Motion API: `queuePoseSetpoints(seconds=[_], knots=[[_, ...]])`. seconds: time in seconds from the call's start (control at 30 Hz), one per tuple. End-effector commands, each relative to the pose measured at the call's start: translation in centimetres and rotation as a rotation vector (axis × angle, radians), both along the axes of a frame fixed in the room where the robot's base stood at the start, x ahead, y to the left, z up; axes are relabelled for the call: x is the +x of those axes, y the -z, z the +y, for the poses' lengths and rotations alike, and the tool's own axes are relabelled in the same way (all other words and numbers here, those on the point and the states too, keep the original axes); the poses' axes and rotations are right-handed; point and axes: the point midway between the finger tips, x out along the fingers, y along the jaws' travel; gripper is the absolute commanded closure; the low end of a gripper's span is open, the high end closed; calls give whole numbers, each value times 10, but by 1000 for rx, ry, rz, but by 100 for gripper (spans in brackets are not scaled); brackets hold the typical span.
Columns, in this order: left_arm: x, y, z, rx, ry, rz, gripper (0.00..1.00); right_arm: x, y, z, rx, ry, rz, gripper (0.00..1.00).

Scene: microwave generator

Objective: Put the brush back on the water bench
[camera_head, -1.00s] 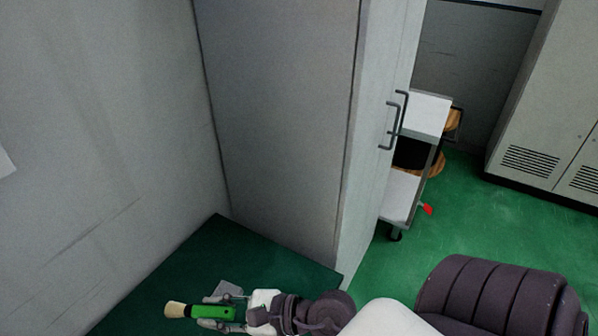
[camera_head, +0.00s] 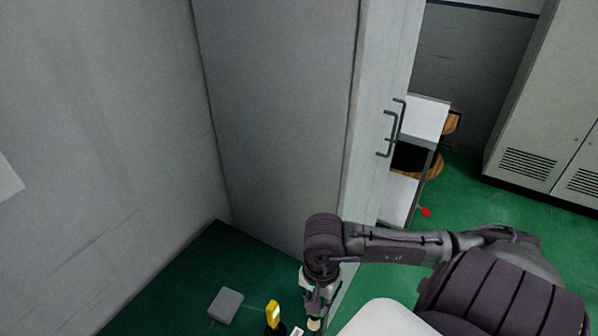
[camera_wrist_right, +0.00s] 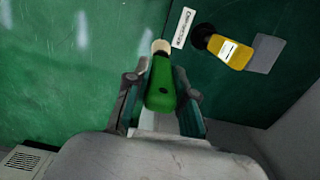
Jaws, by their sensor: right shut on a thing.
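The brush has a green handle (camera_wrist_right: 162,88) and cream bristles, and its bristle end shows low in the head view (camera_head: 314,324). My right gripper (camera_head: 316,304) is shut on the handle, with one finger on each side in the wrist view (camera_wrist_right: 160,92). In the head view the brush hangs bristles down over the dark green bench (camera_head: 185,280). I cannot tell whether the bristles touch it. The gripper hides most of the handle in the head view. My left gripper is not in view.
A yellow thing with a black end (camera_head: 272,311), a grey block (camera_head: 226,304) and a white label (camera_wrist_right: 183,27) are on the green surface near the brush. A tall grey cabinet (camera_head: 280,110) stands behind the bench. A trolley (camera_head: 425,117) stands beyond it.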

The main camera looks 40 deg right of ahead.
Motion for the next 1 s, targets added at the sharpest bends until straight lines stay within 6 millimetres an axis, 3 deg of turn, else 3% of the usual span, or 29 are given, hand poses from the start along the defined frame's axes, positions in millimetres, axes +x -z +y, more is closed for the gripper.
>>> queuePoseSetpoints(seconds=[0.1, 0.27, 0.7, 1.0], knots=[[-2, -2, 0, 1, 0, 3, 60, -4, -9, -23, -43, -3, -2, 100], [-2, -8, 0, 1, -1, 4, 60, 7, -7, -33, -52, 5, -9, 100], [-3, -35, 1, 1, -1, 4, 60, 93, 45, -48, -49, 5, -7, 100], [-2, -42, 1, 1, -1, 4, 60, 111, 64, -52, -50, 2, -5, 100]])
